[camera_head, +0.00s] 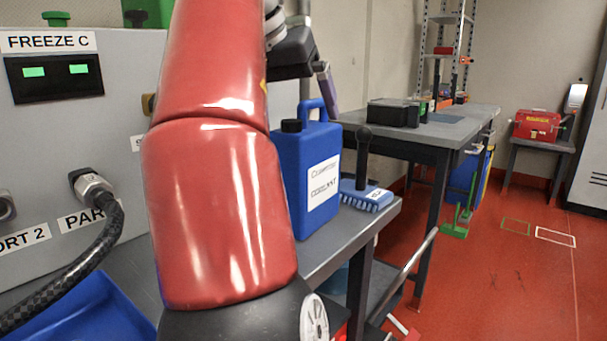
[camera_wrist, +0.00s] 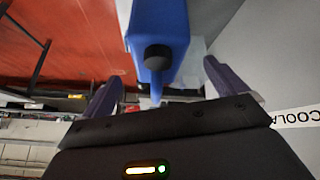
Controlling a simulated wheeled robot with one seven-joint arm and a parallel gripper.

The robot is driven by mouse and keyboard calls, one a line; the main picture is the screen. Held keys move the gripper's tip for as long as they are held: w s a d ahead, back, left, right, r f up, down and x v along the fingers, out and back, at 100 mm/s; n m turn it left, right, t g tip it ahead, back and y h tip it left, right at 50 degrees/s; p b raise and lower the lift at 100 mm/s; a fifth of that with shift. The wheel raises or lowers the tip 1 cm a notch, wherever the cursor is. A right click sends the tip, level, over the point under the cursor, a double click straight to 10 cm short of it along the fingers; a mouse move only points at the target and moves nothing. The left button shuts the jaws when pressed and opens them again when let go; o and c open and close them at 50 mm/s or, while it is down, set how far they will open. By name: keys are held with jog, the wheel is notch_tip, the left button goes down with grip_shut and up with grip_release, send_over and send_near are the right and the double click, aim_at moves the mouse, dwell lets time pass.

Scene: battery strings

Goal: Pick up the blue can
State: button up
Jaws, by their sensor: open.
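The blue can (camera_head: 312,175) stands upright on a grey bench beside the machine in the head view. It has a black cap, a blue handle and a white label that seems to read coolant. My arm hides part of its left side. My gripper (camera_head: 325,90) is above the can near its handle, with one purple finger showing. In the wrist view, the can (camera_wrist: 160,25) lies ahead between the two spread, purple fingers of my gripper (camera_wrist: 161,75). The fingers look apart from the can, and nothing is held.
A blue brush (camera_head: 367,196) with a black knob stands right of the can on the bench (camera_head: 340,240). A machine panel (camera_head: 130,100) with a thick cable (camera_head: 75,270) is at left. A blue tray (camera_head: 95,310) is below.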

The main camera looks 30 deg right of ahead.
aim_at(304, 127)
jog(key=shift+d+b+x, duration=0.2)
jog(key=shift+b+x, duration=0.4)
jog(key=shift+x, duration=2.4)
jog(key=shift+s+r, duration=0.1)
jog(key=shift+s, duration=0.05)
jog(key=shift+r, duration=0.1)
grip_shut()
